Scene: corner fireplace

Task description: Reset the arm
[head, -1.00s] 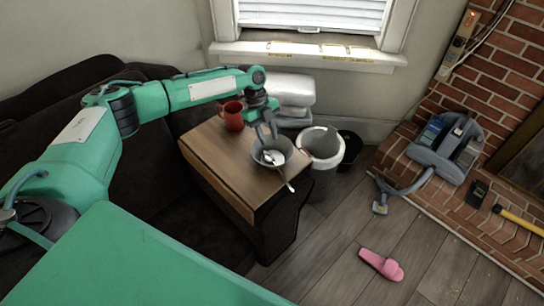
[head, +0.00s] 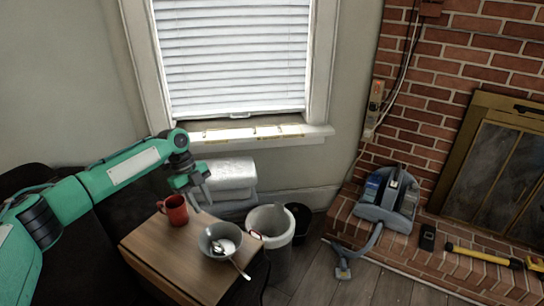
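My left arm (head: 122,168) reaches in from the left over the dark sofa. My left gripper (head: 201,202) hangs in the air above the small wooden table (head: 160,250), its fingers pointing down. The two fingers are apart, with nothing between them. A grey bowl (head: 208,246) with white contents and a spoon (head: 240,268) sits on the table, below and to the right of the gripper. A red mug (head: 175,211) stands left of the bowl, close to the gripper in the picture. My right gripper does not show.
A grey-white bin (head: 272,222) and a black bin (head: 298,218) stand right of the table. White stacked bundles (head: 232,174) lie under the window sill (head: 265,136). A vacuum cleaner (head: 388,198) and a yellow-handled hammer (head: 485,255) rest on the brick hearth. The dark sofa (head: 85,265) is at left.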

